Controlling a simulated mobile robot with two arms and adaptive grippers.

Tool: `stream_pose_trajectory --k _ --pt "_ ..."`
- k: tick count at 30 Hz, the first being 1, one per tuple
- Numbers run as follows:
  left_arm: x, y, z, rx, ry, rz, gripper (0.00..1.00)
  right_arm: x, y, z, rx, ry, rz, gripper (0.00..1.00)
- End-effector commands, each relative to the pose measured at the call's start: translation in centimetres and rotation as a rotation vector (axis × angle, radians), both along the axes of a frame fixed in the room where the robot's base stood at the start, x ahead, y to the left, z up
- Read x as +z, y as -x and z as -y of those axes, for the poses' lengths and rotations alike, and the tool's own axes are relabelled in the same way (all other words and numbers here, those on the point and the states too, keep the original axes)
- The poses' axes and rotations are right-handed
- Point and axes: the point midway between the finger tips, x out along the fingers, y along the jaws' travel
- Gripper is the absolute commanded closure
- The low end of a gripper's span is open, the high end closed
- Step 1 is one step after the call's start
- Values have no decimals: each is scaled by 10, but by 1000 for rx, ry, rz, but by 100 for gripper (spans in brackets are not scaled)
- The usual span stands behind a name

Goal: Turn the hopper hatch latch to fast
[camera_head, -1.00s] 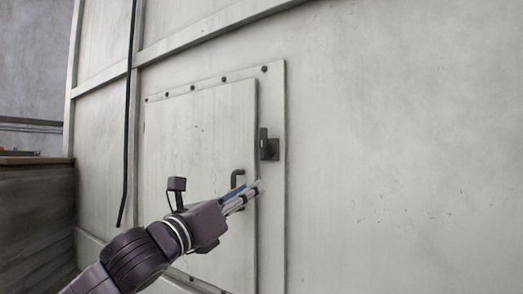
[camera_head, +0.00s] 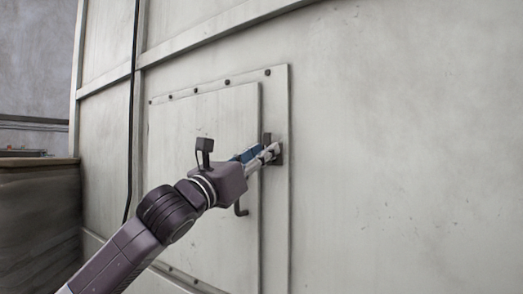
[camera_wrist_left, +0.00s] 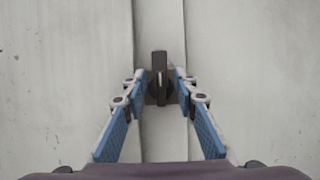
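The hatch (camera_head: 190,125) is a pale panel in a riveted frame on the hopper wall, and it looks closed. The dark latch (camera_head: 267,138) is at the right edge of the hatch, partly hidden by my left gripper. In the left wrist view the latch (camera_wrist_left: 159,68) stands upright on its square plate. My left gripper (camera_head: 272,152) is at the latch. In the left wrist view its blue-padded fingers (camera_wrist_left: 159,84) are open, one on each side of the latch, with gaps between. My right gripper is not in view.
A dark bent handle (camera_head: 241,208) sits on the hatch below my left gripper. A black cable (camera_head: 131,110) hangs down the wall left of the hatch. A brown box-like unit (camera_head: 38,220) stands at the far left. The wall to the right is clear.

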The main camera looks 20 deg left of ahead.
Motion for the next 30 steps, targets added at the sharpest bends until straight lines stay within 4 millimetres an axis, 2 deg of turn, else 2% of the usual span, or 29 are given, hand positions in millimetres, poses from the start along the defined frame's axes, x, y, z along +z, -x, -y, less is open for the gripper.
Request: stream_pose_trajectory --k 5,13,23,30 --pt "0 0 0 0 0 0 73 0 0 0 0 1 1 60" --pt "0 0 0 0 1 0 100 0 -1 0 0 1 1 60" --pt "0 0 0 -1 14 -6 100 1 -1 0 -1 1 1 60" --pt "0 0 0 -1 99 -39 100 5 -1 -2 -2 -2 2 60"
